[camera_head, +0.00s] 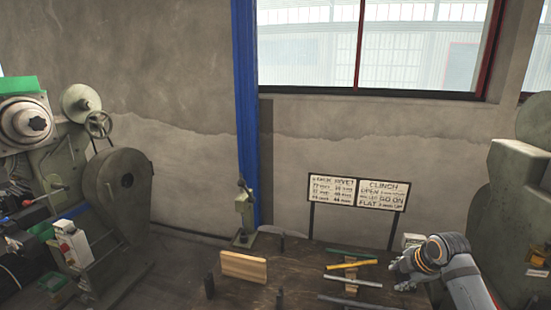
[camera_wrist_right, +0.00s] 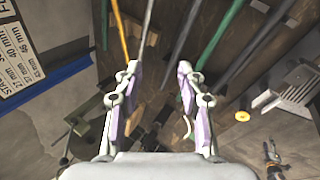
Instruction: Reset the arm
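My right gripper (camera_head: 402,272) reaches in from the right over the right part of the wooden bench, beside several rods. In the right wrist view the gripper (camera_wrist_right: 158,68) has its two fingers spread apart with nothing between them. The yellow rod (camera_wrist_right: 119,30) and a grey rod (camera_wrist_right: 147,25) lie beyond the left finger, and a green rod (camera_wrist_right: 219,36) lies beyond the right one. My left gripper is not in view.
The bench bears a wooden block (camera_head: 244,266), a green lever press (camera_head: 244,213) and the yellow rod (camera_head: 351,264). Two sign boards (camera_head: 357,191) stand behind. Large machines flank the bench: one left (camera_head: 118,181), one right (camera_head: 513,205). A white bracket (camera_wrist_right: 290,88) is near the right gripper.

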